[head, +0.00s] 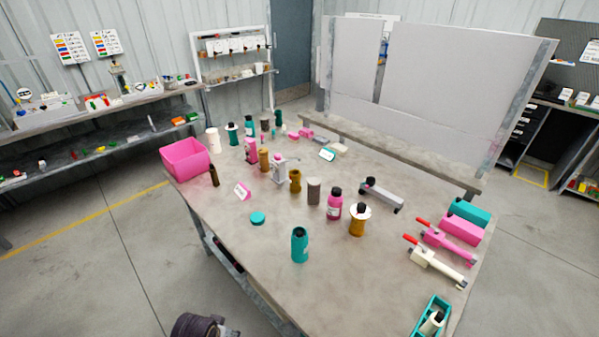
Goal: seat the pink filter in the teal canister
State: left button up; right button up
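A teal canister (299,246) stands upright near the front middle of the table, with a dark top that looks open. A round teal lid (257,218) lies flat to its left. I cannot tell for sure which pink thing is the filter. A pink bottle-like piece (335,206) with a dark top stands behind and right of the canister. A taller pink piece (251,151) stands farther back, and small pink pieces (305,134) lie near the far edge. Neither of my grippers shows in the head view.
The table (265,290) is bare around the teal canister. Amber, grey and dark cylinders stand behind it. A pink bin (186,158) sits at the left corner. Clamp-like tools (436,266), pink and teal blocks and a teal tray (430,316) line the right edge.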

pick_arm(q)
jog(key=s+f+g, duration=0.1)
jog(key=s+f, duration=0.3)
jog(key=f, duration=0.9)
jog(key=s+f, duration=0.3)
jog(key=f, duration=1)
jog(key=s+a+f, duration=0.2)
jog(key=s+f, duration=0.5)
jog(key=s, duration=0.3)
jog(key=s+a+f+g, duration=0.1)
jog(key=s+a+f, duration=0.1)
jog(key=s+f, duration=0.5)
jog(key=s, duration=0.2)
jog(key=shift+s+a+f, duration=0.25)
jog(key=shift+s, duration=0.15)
